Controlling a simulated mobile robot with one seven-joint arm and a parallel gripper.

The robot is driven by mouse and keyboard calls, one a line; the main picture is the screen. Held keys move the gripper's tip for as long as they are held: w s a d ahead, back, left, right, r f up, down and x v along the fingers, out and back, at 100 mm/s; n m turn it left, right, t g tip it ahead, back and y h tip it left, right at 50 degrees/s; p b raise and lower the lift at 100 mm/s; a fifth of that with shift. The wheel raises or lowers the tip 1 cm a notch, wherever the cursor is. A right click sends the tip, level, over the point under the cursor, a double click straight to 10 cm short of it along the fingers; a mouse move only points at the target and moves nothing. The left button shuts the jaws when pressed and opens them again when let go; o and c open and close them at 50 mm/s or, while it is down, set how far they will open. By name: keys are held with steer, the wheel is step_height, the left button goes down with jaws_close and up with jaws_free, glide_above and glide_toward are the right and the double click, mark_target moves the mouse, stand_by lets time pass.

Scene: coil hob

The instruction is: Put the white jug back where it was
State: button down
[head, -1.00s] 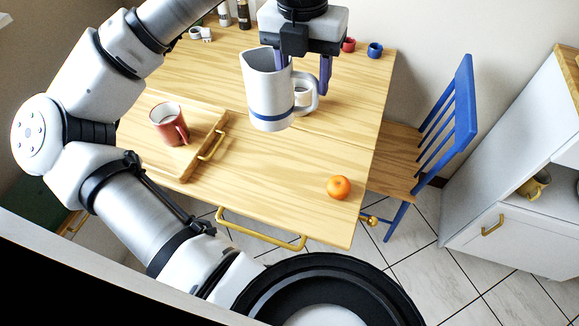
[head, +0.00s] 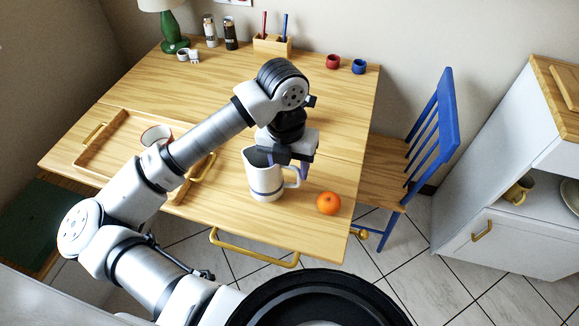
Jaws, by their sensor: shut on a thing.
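The white jug (head: 262,184) with a blue band near its base is upright over the front part of the wooden table, its handle to the right. My gripper (head: 288,168) is above it, shut on the jug near its handle side. One dark finger shows beside the handle; the other is largely hidden. The jug's base looks at or very near the tabletop; I cannot tell whether it touches. An orange (head: 329,203) lies just right of the jug.
A red cup (head: 333,61), a blue cup (head: 359,66) and a pen holder (head: 272,44) stand at the back. A blue chair (head: 428,130) is at right.

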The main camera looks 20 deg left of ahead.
steer(key=shift+f, duration=0.85)
steer(key=c, duration=0.7)
jaws_free()
steer(key=shift+o, duration=0.2)
step_height(320, 180, up, 12)
steer(key=b, duration=0.2)
steer(key=shift+a, duration=0.3)
